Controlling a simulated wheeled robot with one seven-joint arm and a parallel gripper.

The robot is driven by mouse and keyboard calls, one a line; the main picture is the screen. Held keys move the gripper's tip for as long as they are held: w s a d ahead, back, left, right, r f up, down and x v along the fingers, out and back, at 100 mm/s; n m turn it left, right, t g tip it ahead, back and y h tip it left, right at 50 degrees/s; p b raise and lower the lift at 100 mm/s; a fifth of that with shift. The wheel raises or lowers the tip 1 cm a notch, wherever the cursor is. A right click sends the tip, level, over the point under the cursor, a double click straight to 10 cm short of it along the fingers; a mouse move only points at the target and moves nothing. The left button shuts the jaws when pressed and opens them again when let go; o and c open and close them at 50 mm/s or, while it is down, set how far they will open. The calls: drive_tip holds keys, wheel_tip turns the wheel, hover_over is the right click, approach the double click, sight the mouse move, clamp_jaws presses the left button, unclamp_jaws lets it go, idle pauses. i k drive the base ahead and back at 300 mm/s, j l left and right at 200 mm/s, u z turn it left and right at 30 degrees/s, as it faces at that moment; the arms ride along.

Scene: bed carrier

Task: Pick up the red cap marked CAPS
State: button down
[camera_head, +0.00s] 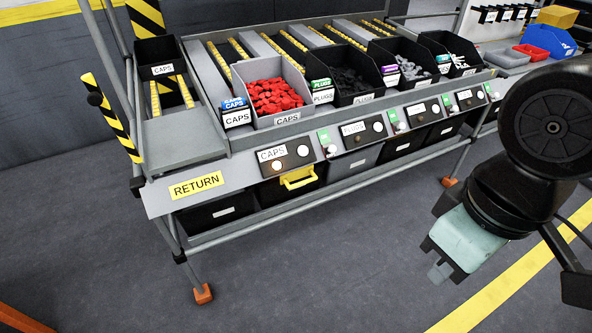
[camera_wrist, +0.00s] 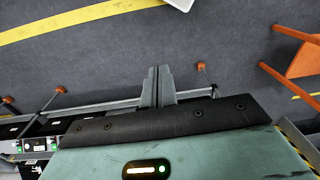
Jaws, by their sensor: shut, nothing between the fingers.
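The red caps (camera_head: 272,95) lie heaped in a grey bin labelled CAPS (camera_head: 287,117) on the upper shelf of the rack, left of the middle in the head view. Single caps are hard to tell apart there. My gripper (camera_head: 438,272) hangs at the right in the head view, over the floor in front of the rack and well away from the bin. In the wrist view its two fingers (camera_wrist: 158,72) are together with nothing between them. The wrist view shows floor and rack parts, and no caps.
The grey rack has a front rail with a yellow RETURN label (camera_head: 196,185). A striped post (camera_head: 110,117) stands at the left end. Floor in front is clear.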

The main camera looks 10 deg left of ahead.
sight(286, 104)
drive_tip(key=i+j+z, duration=0.2)
drive_tip(key=j+z, duration=0.15)
drive_tip(key=j, duration=0.3)
drive_tip(key=i+j+z, duration=0.15)
drive_tip(key=j+z, duration=0.25)
drive_tip(key=j, duration=0.3)
drive_tip(key=j+z, duration=0.35)
drive_tip(key=j, duration=0.4)
